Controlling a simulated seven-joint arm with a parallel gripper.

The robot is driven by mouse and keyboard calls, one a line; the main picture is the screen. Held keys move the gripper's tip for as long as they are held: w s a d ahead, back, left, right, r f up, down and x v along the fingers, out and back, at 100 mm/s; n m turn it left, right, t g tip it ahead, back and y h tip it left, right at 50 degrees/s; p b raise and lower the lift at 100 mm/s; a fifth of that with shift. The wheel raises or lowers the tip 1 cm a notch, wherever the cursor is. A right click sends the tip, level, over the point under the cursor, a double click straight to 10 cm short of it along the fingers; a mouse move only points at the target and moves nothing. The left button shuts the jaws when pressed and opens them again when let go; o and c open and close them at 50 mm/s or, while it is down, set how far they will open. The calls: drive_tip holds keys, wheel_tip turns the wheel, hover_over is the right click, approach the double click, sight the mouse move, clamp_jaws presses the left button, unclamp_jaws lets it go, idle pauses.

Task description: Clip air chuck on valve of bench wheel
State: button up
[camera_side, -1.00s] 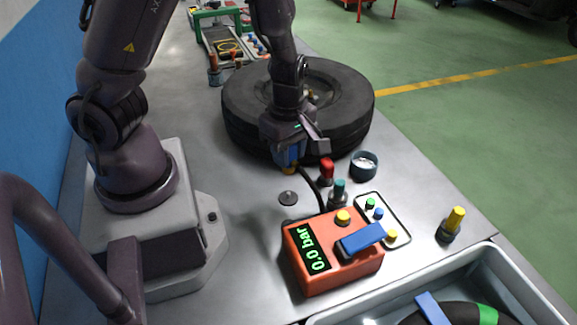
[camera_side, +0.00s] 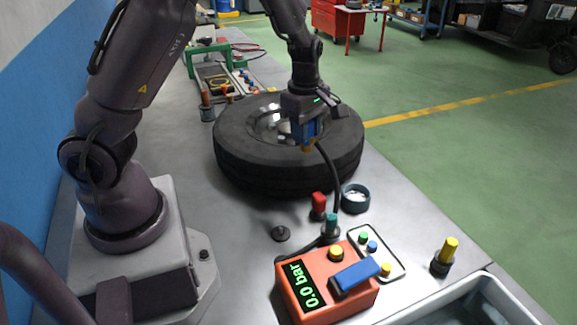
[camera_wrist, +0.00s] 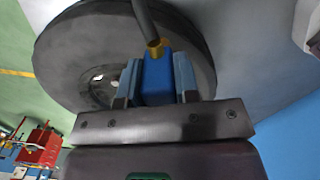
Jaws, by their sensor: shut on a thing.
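My gripper (camera_side: 304,130) is shut on the air chuck, a blue block (camera_wrist: 158,78) with a brass-yellow end (camera_side: 307,148). A dark hose (camera_side: 331,175) runs from the chuck down to the orange inflator box (camera_side: 327,290), whose display reads 0.0 bar. The bench wheel (camera_side: 232,150), a black tire with a metal rim, lies flat on the bench. The chuck is held above the near right part of the wheel, apart from it as far as I can tell. In the wrist view the wheel (camera_wrist: 190,35) lies behind the chuck. I cannot make out the valve.
Near the wheel stand a red-capped piece (camera_side: 318,205), a teal-capped piece (camera_side: 330,226) and a dark cup (camera_side: 355,198). A yellow-capped piece (camera_side: 445,257) and a grey bin (camera_side: 487,292) are at the front right. A green frame (camera_side: 207,62) stands behind the wheel.

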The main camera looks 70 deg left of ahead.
drive_tip(key=w+a+r, duration=0.4)
drive_tip(key=a+r, duration=0.1)
drive_tip(key=a, duration=0.6)
drive_tip(key=shift+w+a+f, duration=0.1)
drive_tip(key=shift+a+f, duration=0.05)
drive_tip(key=shift+f, duration=2.05)
drive_tip(key=shift+f, duration=1.5)
idle(0.5)
drive_tip(key=shift+r, duration=0.15)
idle(0.5)
drive_tip(key=shift+r, duration=1.2)
drive_tip(key=shift+f, duration=0.2)
idle(0.6)
